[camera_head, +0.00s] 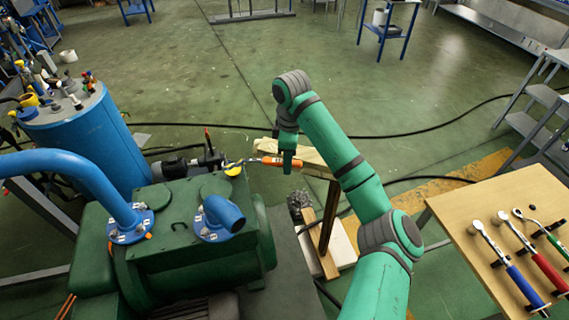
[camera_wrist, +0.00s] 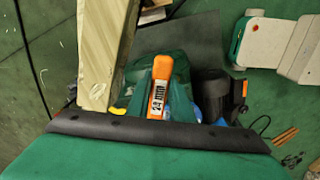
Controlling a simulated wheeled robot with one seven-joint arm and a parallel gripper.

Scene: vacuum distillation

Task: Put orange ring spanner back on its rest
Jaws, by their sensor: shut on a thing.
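My gripper (camera_head: 288,163) hangs down from the green arm near the middle of the head view, shut on the orange ring spanner (camera_head: 272,161). The spanner lies roughly level, its orange handle at my gripper and its thinner end reaching left toward a yellow part above the green machine. Whether that end touches anything is unclear. In the wrist view the orange handle (camera_wrist: 160,88) shows a "24 mm" label; its lower part is hidden behind a dark edge of my arm. The tool table (camera_head: 463,205) at the right holds blue, red and green handled tools on dark rests.
The green machine (camera_head: 190,255) with blue pipes (camera_head: 75,168) and a blue tank (camera_head: 85,140) stand at the left. A pale beam (camera_head: 300,150) on a wooden post (camera_head: 328,220) is beside my gripper. Black cables cross the floor. The floor beyond is open.

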